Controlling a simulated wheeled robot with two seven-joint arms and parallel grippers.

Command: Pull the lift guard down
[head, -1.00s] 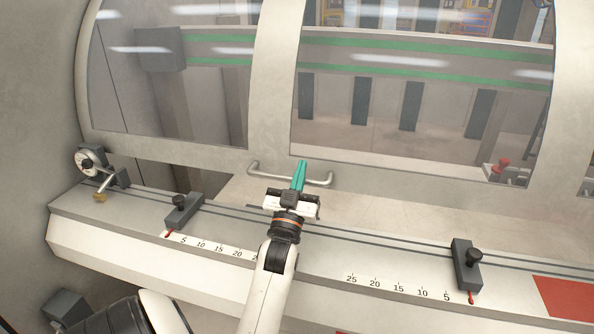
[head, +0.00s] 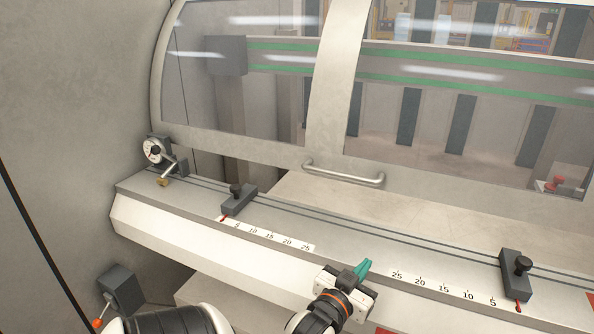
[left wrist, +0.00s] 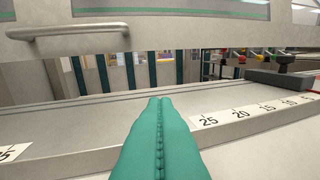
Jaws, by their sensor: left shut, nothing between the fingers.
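The lift guard (head: 330,120) is a pale frame with clear windows. Its lower edge stands above the machine bed, with a gap beneath it. A silver bar handle (head: 343,172) is fixed on its lower rail, and it also shows at the upper left of the left wrist view (left wrist: 68,32). My left gripper (head: 363,268) has teal fingers, shut and empty. It is over the front of the bed near the scales, apart from the handle and on the near side of it. In the left wrist view its fingers (left wrist: 160,130) point toward the gap under the guard. My right gripper is not in view.
Two dark stop blocks, one on the left (head: 239,200) and one on the right (head: 515,276), stand on the bed (head: 420,248) beside the printed scales. A dial (head: 154,151) is at the far left. A grey box with an orange knob (head: 118,292) is at lower left.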

